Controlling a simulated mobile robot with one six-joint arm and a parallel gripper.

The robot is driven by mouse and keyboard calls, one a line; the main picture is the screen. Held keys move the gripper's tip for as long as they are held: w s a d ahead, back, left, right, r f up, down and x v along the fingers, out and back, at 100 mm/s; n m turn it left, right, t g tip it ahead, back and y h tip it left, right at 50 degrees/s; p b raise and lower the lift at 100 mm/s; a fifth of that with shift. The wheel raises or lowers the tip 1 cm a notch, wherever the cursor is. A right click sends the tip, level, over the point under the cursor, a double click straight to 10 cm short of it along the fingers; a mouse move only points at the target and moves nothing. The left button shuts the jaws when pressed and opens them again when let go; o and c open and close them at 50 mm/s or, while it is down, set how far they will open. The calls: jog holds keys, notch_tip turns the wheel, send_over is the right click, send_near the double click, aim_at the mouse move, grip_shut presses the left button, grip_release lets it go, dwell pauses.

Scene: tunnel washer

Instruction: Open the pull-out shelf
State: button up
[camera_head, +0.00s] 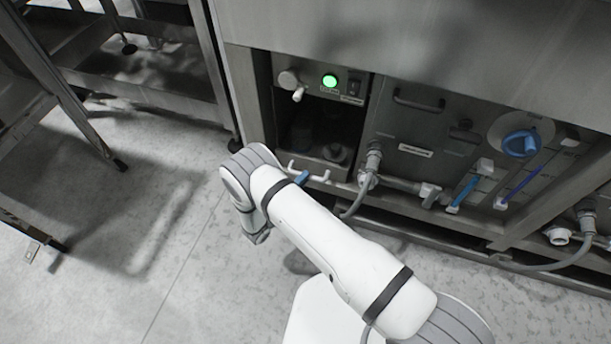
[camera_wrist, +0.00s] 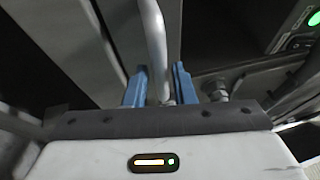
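The pull-out shelf (camera_head: 313,166) sits low in the washer's cabinet opening, its front about flush with the frame. Dark containers (camera_head: 335,152) stand on it, partly in shadow. Its white bar handle (camera_head: 320,178) is on the shelf's front edge; my arm hides part of it. My gripper (camera_wrist: 160,82) is at this handle, with its two blue fingers on either side of the white bar (camera_wrist: 154,40) in the wrist view. A small gap shows beside the bar, so the fingers look open around it. One blue finger also shows in the head view.
A control panel with a green lit button (camera_head: 329,81) and a valve knob is above the shelf. A grey hose and pipe fitting (camera_head: 372,165) stand close to the shelf's right. A metal rack (camera_head: 150,55) is at the left.

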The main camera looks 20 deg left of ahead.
jog(key=shift+x, duration=1.1)
jog(key=shift+c, duration=0.2)
grip_shut()
